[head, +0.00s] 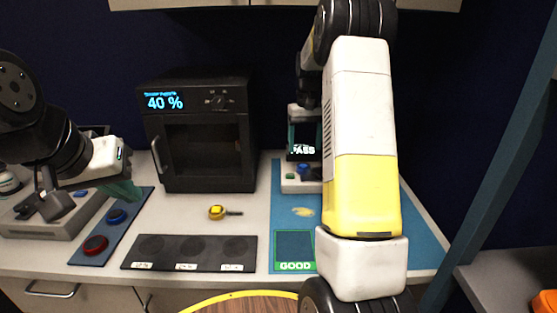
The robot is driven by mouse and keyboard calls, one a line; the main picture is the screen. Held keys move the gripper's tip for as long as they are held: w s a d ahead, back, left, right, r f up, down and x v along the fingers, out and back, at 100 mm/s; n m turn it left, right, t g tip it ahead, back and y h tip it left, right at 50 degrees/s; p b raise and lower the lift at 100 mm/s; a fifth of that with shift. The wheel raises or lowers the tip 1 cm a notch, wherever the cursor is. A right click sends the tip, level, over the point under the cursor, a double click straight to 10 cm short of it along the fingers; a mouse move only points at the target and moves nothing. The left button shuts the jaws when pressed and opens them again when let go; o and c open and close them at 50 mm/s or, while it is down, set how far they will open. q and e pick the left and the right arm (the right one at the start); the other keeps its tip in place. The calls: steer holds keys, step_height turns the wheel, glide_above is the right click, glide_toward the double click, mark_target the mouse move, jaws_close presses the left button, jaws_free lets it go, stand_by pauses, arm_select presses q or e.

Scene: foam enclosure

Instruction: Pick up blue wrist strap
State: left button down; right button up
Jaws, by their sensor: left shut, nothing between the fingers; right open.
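A round blue item (116,215), which looks like the blue wrist strap, lies on the dark blue panel (84,257) at the left of the bench. A round red item (95,244) lies nearer on that panel. My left gripper (128,192) has teal fingers, is shut and empty, and hangs above and just beyond the blue item. I cannot tell whether it touches. My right gripper (305,142) is open and empty in front of the tester screen at the back right, partly hidden by my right arm.
A dark oven (205,130) reading 40 % stands at the back. A yellow item (217,212) lies mid-bench, behind a labelled black tray (190,267). A blue mat (285,200) holds a green-framed GOOD area (294,246). A grey machine (40,222) stands far left.

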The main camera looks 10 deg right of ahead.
mark_target(303, 166)
steer(key=shift+w+f, duration=0.4)
steer(key=shift+f, duration=0.4)
steer(key=f, duration=0.6)
steer(key=shift+w+d+f, duration=0.2)
steer(key=shift+w+f, duration=0.05)
steer(key=shift+f, duration=0.15)
steer(key=shift+r, duration=0.1)
steer(key=c, duration=1.6)
